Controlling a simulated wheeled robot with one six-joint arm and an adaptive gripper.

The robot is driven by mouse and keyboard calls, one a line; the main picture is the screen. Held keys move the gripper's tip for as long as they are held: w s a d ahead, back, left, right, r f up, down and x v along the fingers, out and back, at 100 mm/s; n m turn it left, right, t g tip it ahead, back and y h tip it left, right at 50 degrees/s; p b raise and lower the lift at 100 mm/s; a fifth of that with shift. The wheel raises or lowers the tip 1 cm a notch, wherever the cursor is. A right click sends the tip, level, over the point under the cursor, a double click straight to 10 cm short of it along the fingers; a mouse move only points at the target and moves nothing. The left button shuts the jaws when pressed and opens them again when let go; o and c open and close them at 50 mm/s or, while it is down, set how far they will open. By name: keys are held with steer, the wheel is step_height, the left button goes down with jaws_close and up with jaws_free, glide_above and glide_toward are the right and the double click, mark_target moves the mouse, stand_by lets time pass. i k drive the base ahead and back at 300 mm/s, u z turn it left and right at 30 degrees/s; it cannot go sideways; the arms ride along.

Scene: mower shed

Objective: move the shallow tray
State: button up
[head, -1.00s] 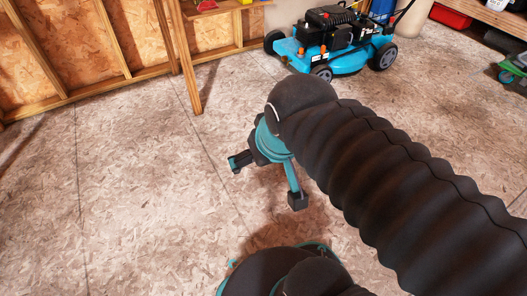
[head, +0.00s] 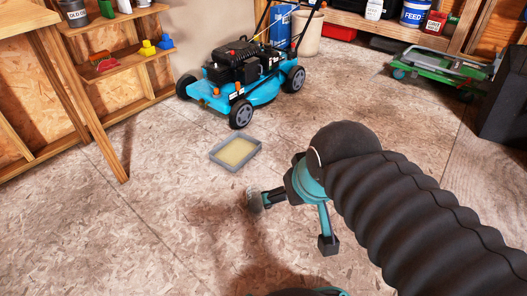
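The shallow tray (head: 214,158) is grey and rectangular with a pale yellowish inside. It lies flat on the floor in the middle of the head view, in front of the blue mower. My gripper (head: 291,224) is open, with its two fingers spread wide and nothing seen between them. It is nearer to me than the tray, to the tray's lower right in the picture, and apart from it. My black ribbed arm hides the floor at the right.
A blue mower (head: 256,84) stands just behind the tray. A wooden bench leg (head: 92,126) and low shelf (head: 122,55) are at the left. A green folded cart (head: 445,68) and a dark box (head: 505,105) are at the right. The floor (head: 120,230) at the lower left is clear.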

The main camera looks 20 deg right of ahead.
mark_target(236, 150)
steer(key=z, duration=0.15)
steer(key=i, duration=0.2)
steer(key=z, duration=0.9)
steer(key=i, duration=1.6)
steer(key=u, duration=0.5)
